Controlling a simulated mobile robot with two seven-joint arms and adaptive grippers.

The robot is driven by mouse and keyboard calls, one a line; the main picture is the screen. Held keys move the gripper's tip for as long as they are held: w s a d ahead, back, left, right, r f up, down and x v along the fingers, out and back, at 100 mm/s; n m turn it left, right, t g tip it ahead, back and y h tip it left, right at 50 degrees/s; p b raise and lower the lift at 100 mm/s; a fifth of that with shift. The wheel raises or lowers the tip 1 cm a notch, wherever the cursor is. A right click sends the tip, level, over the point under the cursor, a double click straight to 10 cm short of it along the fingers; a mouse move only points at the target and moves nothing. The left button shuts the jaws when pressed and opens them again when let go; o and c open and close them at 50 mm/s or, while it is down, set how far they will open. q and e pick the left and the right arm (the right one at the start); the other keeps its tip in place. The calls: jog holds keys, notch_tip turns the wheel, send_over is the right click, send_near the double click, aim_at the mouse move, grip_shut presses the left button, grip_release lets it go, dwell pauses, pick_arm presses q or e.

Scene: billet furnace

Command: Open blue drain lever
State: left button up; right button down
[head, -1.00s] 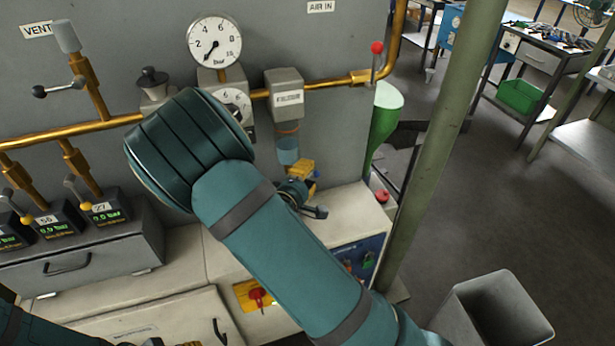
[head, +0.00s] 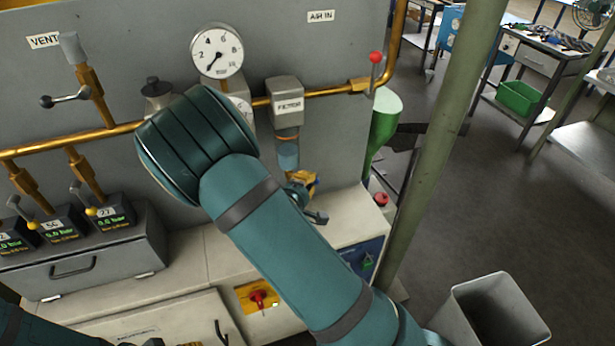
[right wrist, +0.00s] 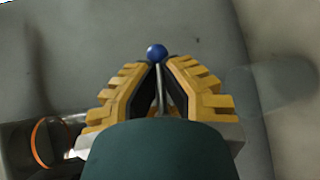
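The blue drain lever shows in the right wrist view as a thin rod with a blue ball knob (right wrist: 157,52). My right gripper (right wrist: 160,67) has its yellow fingers on both sides of the rod, close together just below the ball, and looks shut on it. In the head view my right gripper (head: 303,184) is below the filter (head: 287,107), largely hidden behind my own arm; the lever cannot be made out there. Only dark parts, perhaps of my left gripper, show at the bottom edge of the head view.
A pressure gauge (head: 217,50) and brass pipe (head: 135,127) are on the grey panel. A lever with a red knob (head: 375,58) is right of the filter. A red switch (head: 258,298) sits on the bench front. A green post (head: 440,140) and grey bin (head: 492,308) stand right.

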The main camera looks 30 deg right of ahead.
jog(key=m+y+p, duration=0.1)
jog(key=p, duration=0.1)
jog(key=shift+f+y+p, duration=0.1)
jog(key=shift+y+p, duration=0.3)
pick_arm(q)
notch_tip(320, 180, up, 5)
jog(key=w+p, duration=0.1)
jog(key=w, duration=0.1)
pick_arm(e)
jog(key=shift+a+f+m+g+y, duration=0.15)
jog(key=shift+f+m+g+y, duration=0.25)
jog(key=shift+m+y, duration=0.6)
pick_arm(q)
notch_tip(320, 180, down, 11)
jog(key=b, duration=1)
jog(key=shift+s+f+b, duration=0.2)
jog(key=shift+s+b, duration=0.2)
pick_arm(e)
jog(key=shift+w+a+f+m+t+y, duration=0.25)
jog(key=shift+a+m+y, duration=0.4)
jog(key=shift+y, duration=0.8)
jog(key=shift+a+f+m+t+y, duration=0.35)
jog(key=shift+m+y, duration=0.55)
jog(key=shift+y, duration=0.6)
jog(key=shift+w+a+f+m+t+y, duration=0.2)
jog(key=shift+a+f+m+y, duration=0.4)
jog(key=shift+y, duration=0.85)
jog(key=shift+r, duration=0.2)
